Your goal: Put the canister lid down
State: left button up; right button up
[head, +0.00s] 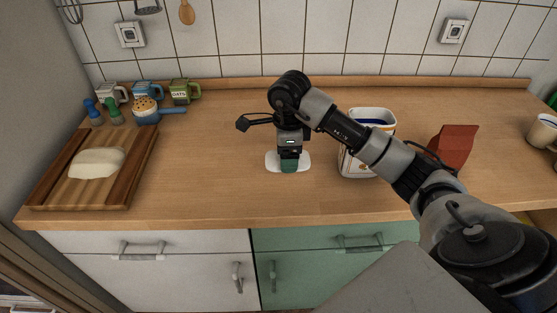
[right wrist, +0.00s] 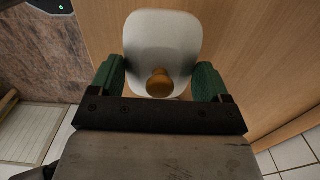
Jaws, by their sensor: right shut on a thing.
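The canister lid (head: 303,162) is a white rounded square, low over or on the wooden counter just left of the canister. In the right wrist view the lid (right wrist: 145,40) faces me with its round wooden knob (right wrist: 159,83). My right gripper (head: 289,165) points down over the lid. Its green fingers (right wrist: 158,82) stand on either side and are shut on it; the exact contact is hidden. I cannot tell whether the lid touches the counter. The white canister (head: 352,165) stands open, partly hidden behind my right arm. My left gripper is not in view.
A wooden tray (head: 142,170) with a pale dough-like loaf (head: 97,163) lies at the left. A red packet (head: 456,145) stands right of the canister. The counter (head: 210,165) is clear between tray and lid.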

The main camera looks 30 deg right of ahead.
aim_at(278, 164)
jog(key=w, duration=0.1)
jog(key=f, duration=0.1)
jog(key=w, duration=0.1)
jog(key=shift+w+a+f, duration=0.25)
jog(key=shift+w+a, duration=0.05)
jog(key=shift+a, duration=0.05)
jog(key=shift+w+f, duration=0.15)
jog(key=shift+w, duration=0.1)
notch_tip(278, 164, down, 4)
jog(key=shift+r+p, duration=0.15)
jog(key=shift+p, duration=0.65)
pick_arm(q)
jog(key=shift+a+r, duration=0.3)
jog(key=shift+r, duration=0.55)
pick_arm(e)
jog(key=shift+f, duration=0.2)
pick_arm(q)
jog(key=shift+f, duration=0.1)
pick_arm(e)
jog(key=shift+f, duration=0.1)
